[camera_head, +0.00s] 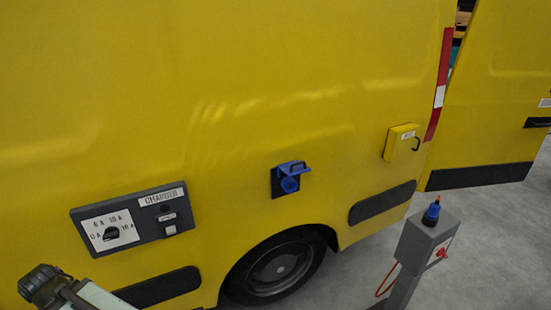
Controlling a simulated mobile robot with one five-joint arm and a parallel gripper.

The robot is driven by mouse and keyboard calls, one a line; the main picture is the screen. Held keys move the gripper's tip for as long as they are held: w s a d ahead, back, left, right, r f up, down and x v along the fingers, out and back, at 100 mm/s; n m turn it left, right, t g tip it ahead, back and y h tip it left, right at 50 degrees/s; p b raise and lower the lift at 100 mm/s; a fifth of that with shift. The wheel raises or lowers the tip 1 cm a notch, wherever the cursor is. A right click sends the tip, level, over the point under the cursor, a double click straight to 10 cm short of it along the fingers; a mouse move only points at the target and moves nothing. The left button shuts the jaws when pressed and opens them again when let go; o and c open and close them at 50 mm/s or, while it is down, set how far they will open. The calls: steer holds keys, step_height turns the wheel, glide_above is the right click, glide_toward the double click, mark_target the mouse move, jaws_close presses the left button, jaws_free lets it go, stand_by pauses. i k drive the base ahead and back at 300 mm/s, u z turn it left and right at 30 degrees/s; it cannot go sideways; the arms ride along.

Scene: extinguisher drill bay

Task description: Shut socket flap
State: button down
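A blue socket (289,183) sits on a dark plate on the yellow van's side, near the middle of the picture, above the wheel. Its blue flap (293,167) appears raised at the top and stands out from the wall, with the round socket face showing below it. Part of my arm (48,286) shows at the bottom left, well away from the socket. My gripper is not in view.
A grey charger panel (90,213) with a dial is left of the socket. A yellow box (391,143) with a handle sticks out at the right. A grey post (418,240) topped by a blue plug (432,212) stands in front. A van door (495,90) hangs open.

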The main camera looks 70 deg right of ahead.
mark_target(293, 164)
steer(key=z, duration=0.05)
steer(key=k, duration=1.2)
steer(key=z, duration=0.3)
steer(key=i, duration=0.95)
steer(key=u, duration=0.05)
